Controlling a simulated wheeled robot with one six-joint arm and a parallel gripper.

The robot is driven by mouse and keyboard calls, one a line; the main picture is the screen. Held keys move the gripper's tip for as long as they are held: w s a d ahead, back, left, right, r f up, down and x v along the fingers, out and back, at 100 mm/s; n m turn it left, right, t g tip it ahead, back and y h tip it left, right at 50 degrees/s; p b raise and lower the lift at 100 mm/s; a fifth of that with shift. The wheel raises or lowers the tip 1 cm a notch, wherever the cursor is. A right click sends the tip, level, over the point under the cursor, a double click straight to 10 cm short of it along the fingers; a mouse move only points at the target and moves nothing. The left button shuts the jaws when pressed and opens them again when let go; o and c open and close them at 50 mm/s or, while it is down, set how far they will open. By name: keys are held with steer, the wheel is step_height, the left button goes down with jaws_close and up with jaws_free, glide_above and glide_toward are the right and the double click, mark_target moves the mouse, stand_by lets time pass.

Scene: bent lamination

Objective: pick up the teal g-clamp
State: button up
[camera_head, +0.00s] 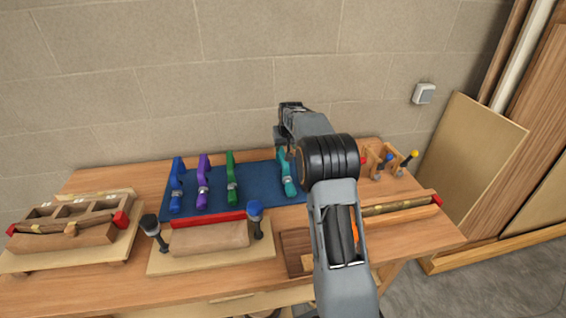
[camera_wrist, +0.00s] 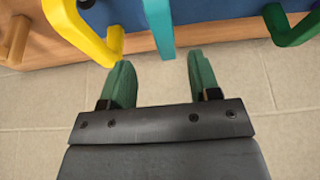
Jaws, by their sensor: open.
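The teal g-clamp (camera_head: 287,172) lies on a blue mat (camera_head: 258,182) at the right end of a row of clamps, partly beside my arm in the head view. In the wrist view a teal bar (camera_wrist: 160,28) of it shows at the top middle, in line with the gap between my fingers. My gripper (camera_wrist: 160,72) is open and empty, its two green fingertips apart on either side of that line. The teal bar's lower end shows just beyond the fingertips. My arm hides the gripper's fingertips in the head view.
Blue (camera_head: 176,185), purple (camera_head: 203,182) and green (camera_head: 232,178) clamps lie to the left on the mat. In the wrist view a yellow clamp part (camera_wrist: 98,42) stands left of the teal bar and a green one (camera_wrist: 292,28) right. The block wall (camera_head: 220,60) rises behind the bench.

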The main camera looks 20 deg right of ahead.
mark_target(283, 154)
steer(key=shift+a+p+x, duration=0.1)
steer(key=shift+p+x, duration=0.4)
steer(key=shift+x, duration=1.35)
steer(key=shift+a+p+x, duration=0.15)
steer(key=shift+p+x, duration=0.35)
steer(key=shift+x, duration=1.3)
steer(key=shift+c, duration=0.4)
steer(key=shift+w+r, duration=0.1)
steer(key=c, duration=0.9)
steer(key=shift+o, duration=0.2)
steer(key=shift+d+r+b, duration=0.1)
steer(key=shift+r+b, duration=0.2)
steer(key=shift+r, duration=0.15)
step_height(283, 154, up, 2)
steer(key=shift+r+b, duration=0.1)
steer(key=shift+b, duration=0.4)
steer(key=s+a+r, duration=0.3)
steer(key=s+r, duration=0.3)
steer(key=r, duration=0.2)
steer(key=s+a+r, duration=0.4)
steer(key=s+r, duration=0.2)
steer(key=r, duration=0.2)
steer(key=shift+a+p, duration=0.25)
steer(key=shift+p, duration=0.1)
